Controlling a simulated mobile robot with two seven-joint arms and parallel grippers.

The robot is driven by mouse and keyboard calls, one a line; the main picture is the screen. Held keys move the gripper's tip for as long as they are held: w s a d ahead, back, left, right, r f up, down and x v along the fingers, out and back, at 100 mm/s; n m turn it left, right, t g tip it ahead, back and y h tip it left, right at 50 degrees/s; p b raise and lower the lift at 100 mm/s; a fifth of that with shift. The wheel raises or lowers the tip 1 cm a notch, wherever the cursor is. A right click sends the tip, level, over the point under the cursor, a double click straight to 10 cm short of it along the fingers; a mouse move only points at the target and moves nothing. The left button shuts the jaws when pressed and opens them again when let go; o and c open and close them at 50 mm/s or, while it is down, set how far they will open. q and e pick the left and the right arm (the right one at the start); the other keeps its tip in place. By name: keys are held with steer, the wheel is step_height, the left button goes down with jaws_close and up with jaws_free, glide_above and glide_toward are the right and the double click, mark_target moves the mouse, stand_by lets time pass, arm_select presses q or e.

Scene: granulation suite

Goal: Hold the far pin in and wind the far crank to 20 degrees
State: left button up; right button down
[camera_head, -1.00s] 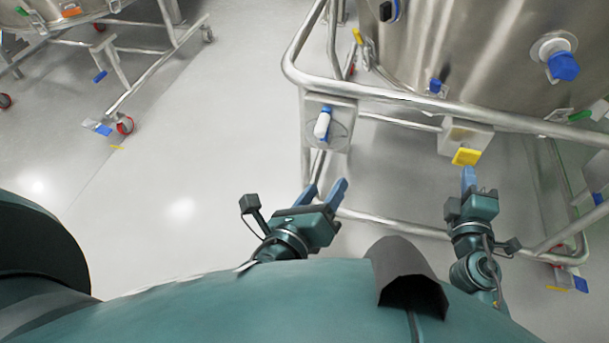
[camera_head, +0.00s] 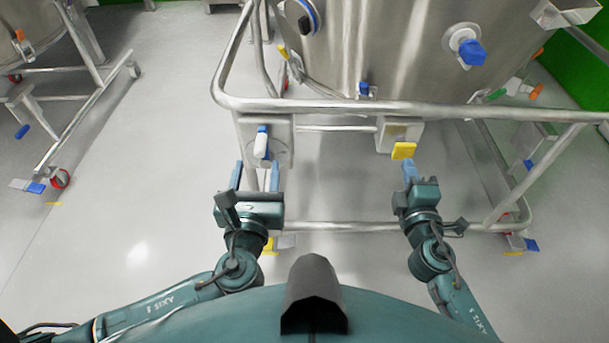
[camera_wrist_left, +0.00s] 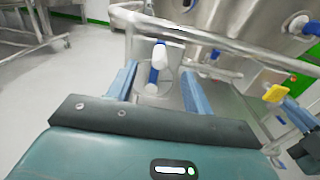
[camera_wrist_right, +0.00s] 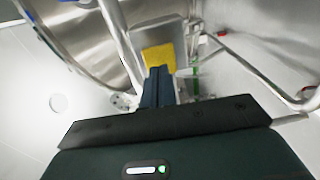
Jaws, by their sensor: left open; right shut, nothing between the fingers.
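The crank is a white handle with a blue end (camera_head: 262,143) on a round plate on the left bracket of the tank frame. It also shows in the left wrist view (camera_wrist_left: 158,60). My left gripper (camera_head: 256,170) is open just below and in front of it, one finger to either side and nothing held. The pin appears to be the yellow block (camera_head: 403,150) on the right bracket, also in the right wrist view (camera_wrist_right: 158,55). My right gripper (camera_head: 409,166) is shut and empty, its tips at the block's lower edge; I cannot tell whether they touch.
A steel rail (camera_head: 340,107) runs above both brackets, in front of the large steel tank (camera_head: 380,50). A lower rail (camera_head: 345,226) crosses near my forearms. A second wheeled frame (camera_head: 85,95) stands at the left. The floor between is clear.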

mark_target(259, 156)
arm_select(q)
steer(key=w, duration=0.6)
steer(key=shift+w, duration=0.25)
stand_by(1.4)
steer(key=shift+s, duration=0.1)
arm_select(e)
steer(key=shift+w, duration=2.2)
arm_select(q)
jaws_close()
